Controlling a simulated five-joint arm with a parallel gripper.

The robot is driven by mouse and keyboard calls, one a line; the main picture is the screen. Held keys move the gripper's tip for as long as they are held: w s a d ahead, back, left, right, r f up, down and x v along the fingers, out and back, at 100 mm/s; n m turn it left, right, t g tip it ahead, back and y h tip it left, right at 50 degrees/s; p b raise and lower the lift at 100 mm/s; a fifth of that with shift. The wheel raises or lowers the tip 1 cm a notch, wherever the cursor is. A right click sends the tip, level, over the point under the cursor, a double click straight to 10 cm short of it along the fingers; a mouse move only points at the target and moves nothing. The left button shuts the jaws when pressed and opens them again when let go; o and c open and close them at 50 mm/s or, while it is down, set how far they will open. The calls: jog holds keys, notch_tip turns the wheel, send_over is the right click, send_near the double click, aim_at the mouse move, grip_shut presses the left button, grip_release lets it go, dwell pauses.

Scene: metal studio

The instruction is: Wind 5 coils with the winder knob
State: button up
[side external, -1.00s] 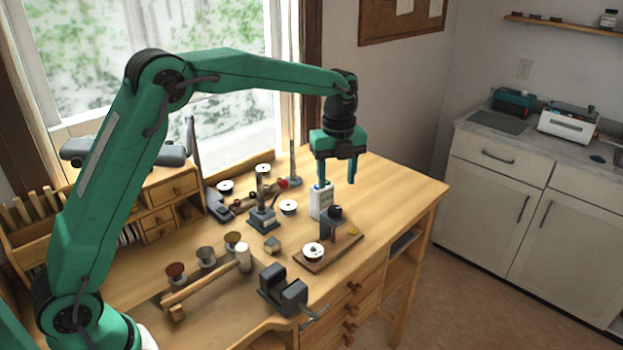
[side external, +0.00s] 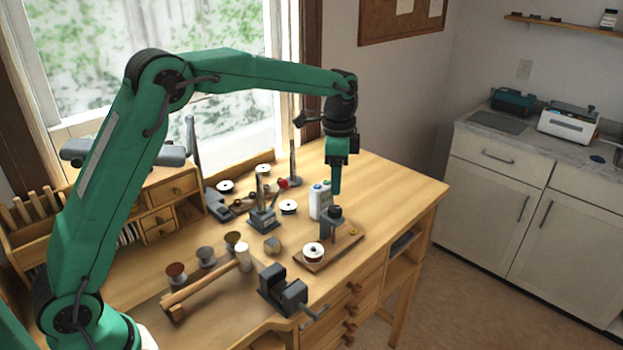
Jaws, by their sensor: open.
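The winder stands on a wooden base board (side external: 345,243) near the front right of the bench. It has a dark upright block with a dark knob (side external: 335,211) on top. A white-flanged spool (side external: 313,252) sits on the near end of the same board. My gripper (side external: 336,192) points straight down just above the knob, open. Its fingers line up one behind the other from this side, so the gap between them is hidden. I cannot tell whether the fingertips touch the knob. I cannot make out any wound coils.
Several spools and a grey stand (side external: 263,215) lie further back. The bench's right end is clear.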

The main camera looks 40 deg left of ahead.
aim_at(335, 209)
jog(key=n, duration=0.5)
jog(key=shift+n, duration=0.3)
jog(key=n, duration=1)
jog(key=shift+n, duration=0.4)
jog(key=n, duration=0.6)
jog(key=shift+f, duration=0.15)
jog(key=shift+f, duration=3.8)
jog(key=c, duration=1)
